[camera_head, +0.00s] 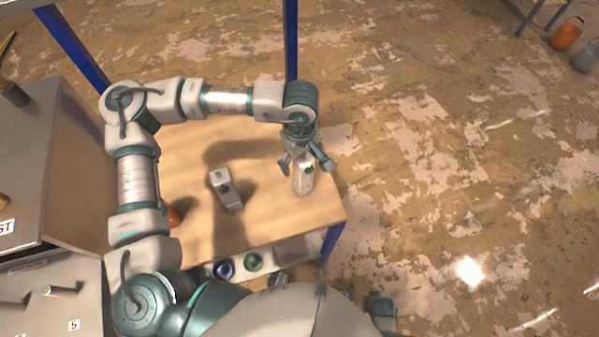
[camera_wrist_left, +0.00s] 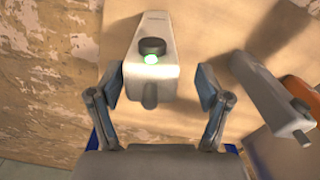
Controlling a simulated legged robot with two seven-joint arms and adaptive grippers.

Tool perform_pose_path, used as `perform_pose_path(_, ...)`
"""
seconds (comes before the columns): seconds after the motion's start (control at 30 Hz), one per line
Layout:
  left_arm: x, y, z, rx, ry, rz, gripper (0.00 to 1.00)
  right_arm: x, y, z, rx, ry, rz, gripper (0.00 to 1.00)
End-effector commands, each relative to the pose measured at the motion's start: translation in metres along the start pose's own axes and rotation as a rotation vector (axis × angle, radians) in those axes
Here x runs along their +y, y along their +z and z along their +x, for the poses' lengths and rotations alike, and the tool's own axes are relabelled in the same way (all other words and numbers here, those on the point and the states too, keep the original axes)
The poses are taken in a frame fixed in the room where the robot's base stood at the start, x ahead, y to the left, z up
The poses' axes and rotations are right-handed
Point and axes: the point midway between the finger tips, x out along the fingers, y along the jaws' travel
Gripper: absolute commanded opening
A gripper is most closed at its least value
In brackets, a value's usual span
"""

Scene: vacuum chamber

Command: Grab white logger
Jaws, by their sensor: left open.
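A white logger (camera_head: 302,183) with a lit green light stands near the right end of the wooden table. In the left wrist view the white logger (camera_wrist_left: 152,32) shows its dark knob and green light between my fingers. My left gripper (camera_head: 306,164) is open above it, with one finger on each side. In the left wrist view both fingers of my left gripper (camera_wrist_left: 158,95) appear apart from the logger's sides. Contact cannot be told for sure.
A similar pale device (camera_head: 226,191) with a dark knob is on the table to the left. An orange object (camera_head: 173,217) is partly hidden behind my arm. Blue and green round items (camera_head: 254,262) sit below the table's front edge. Blue posts (camera_head: 291,45) rise behind the table.

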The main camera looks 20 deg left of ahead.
Motion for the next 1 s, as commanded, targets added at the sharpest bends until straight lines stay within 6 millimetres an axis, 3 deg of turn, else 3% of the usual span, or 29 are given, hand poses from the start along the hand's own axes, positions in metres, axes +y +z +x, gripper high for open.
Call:
perform_pose_path(0.13, 0.003, 0.003, 0.016, 0.003, -0.002, 0.001, 0.77, -0.001, 0.000, 0.001, -0.001, -0.002, 0.000, 0.00)
perform_pose_path(0.37, 0.003, 0.003, 0.018, 0.003, 0.000, 0.001, 0.77, 0.001, 0.000, 0.000, -0.004, 0.000, 0.000, 0.00)
perform_pose_path(0.47, 0.001, 0.000, 0.018, 0.001, 0.001, 0.000, 0.57, 0.003, 0.001, 0.000, -0.004, 0.003, -0.001, 0.00)
perform_pose_path(0.7, -0.001, -0.002, 0.019, -0.001, 0.002, 0.000, 0.00, 0.003, 0.001, 0.000, -0.003, 0.004, -0.001, 0.00)
perform_pose_path(1.0, 0.002, 0.000, 0.019, 0.002, -0.003, 0.000, 0.00, -0.001, -0.001, 0.000, -0.001, -0.001, 0.000, 0.00)
